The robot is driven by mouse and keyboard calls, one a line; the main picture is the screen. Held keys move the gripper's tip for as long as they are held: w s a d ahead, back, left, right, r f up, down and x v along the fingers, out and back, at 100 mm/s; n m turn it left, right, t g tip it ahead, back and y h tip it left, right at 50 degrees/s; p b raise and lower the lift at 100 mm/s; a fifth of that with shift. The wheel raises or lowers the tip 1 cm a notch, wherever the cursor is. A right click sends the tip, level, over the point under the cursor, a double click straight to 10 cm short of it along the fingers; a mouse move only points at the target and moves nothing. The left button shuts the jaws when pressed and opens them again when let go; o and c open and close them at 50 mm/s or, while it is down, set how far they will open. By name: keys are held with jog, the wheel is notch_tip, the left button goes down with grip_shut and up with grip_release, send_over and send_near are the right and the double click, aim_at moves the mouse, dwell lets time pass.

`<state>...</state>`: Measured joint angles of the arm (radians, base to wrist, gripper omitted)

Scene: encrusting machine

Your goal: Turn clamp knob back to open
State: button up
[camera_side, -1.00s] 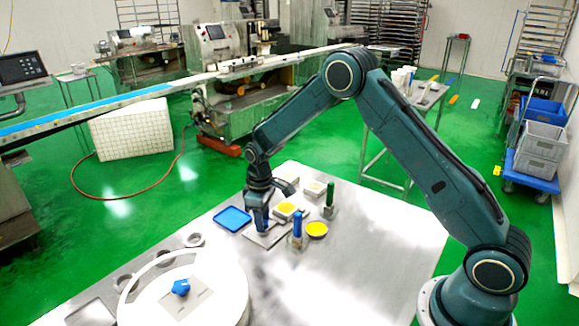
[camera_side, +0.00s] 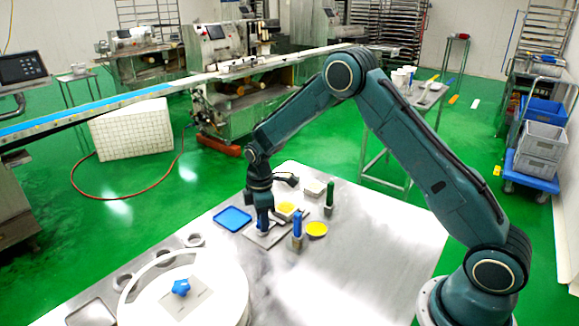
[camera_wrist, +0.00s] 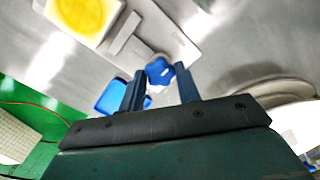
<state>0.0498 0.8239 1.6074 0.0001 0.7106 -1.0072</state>
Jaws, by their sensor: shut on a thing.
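A blue lobed clamp knob (camera_wrist: 158,70) sits between my gripper's two dark blue fingers in the wrist view, at the end of a grey metal plate (camera_wrist: 182,43). My gripper (camera_wrist: 163,90) is shut on this knob. In the side view my gripper (camera_side: 263,230) points straight down at the left part of the flat plate (camera_side: 254,241) on the steel table, and the fingers mostly hide the knob. A square block with a yellow round top (camera_side: 286,208) is on the plate's far side; its yellow top also shows in the wrist view (camera_wrist: 82,12).
A blue tray (camera_side: 233,218) lies left of the gripper. A blue-handled tool (camera_side: 297,225), a yellow dish (camera_side: 316,229), a green-handled tool (camera_side: 329,194) and a pale block (camera_side: 313,188) stand to the right. A large white drum (camera_side: 225,300) fills the front left.

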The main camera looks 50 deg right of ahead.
jog(key=o, duration=1)
jog(key=shift+r, duration=0.1)
jog(key=shift+r, duration=6.85)
